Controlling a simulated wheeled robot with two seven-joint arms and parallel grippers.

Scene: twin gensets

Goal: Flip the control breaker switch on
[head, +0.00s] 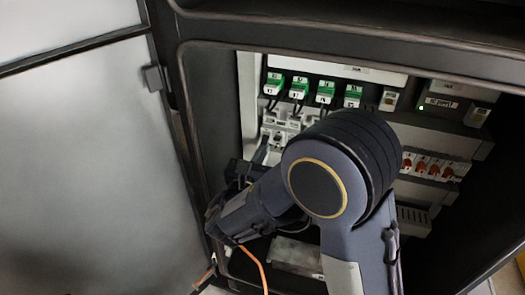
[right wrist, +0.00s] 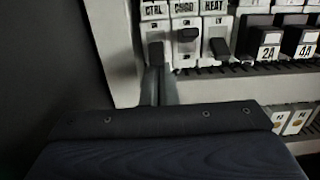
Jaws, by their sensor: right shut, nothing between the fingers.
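The breaker labelled CTRL (right wrist: 155,28) is at the left end of a row in the right wrist view. Its dark lever (right wrist: 156,52) sits low on its face, lower than the lever of the neighbouring CHGR breaker (right wrist: 187,35). My right gripper (right wrist: 158,84) is shut and empty. Its fingertips are just under the CTRL lever; I cannot tell whether they touch it. In the head view my right gripper (head: 262,150) reaches the lower left of the panel, and my arm hides much of the panel. My left gripper is not in view.
The HEAT breaker (right wrist: 219,28) stands to the right, its lever low. Several black breakers marked 2A (right wrist: 268,48) and 4A follow. Green modules (head: 300,87) sit above, and orange-levered breakers (head: 434,166) lie to the right. The cabinet's side wall and open door (head: 85,150) are close at left.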

